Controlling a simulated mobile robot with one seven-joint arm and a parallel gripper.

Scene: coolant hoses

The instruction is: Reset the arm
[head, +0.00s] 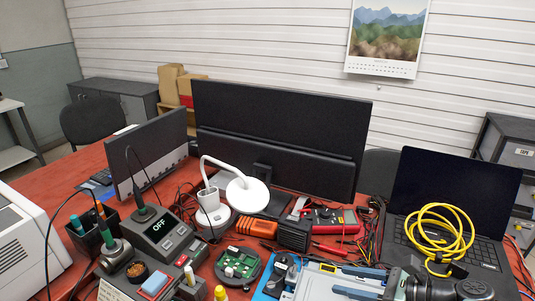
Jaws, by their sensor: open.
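A coiled yellow hose (440,207) rests on the open black laptop (455,185) at the right, its loops covering part of the keyboard. A dark fitting shows at the coil's lower end.
A red bench holds a large black monitor (275,110), a smaller screen (150,155), a white lamp (247,195), a soldering station (160,228), a green circuit board (238,262) and a red multimeter (335,220). Cables clutter the middle. Little bench surface is free.

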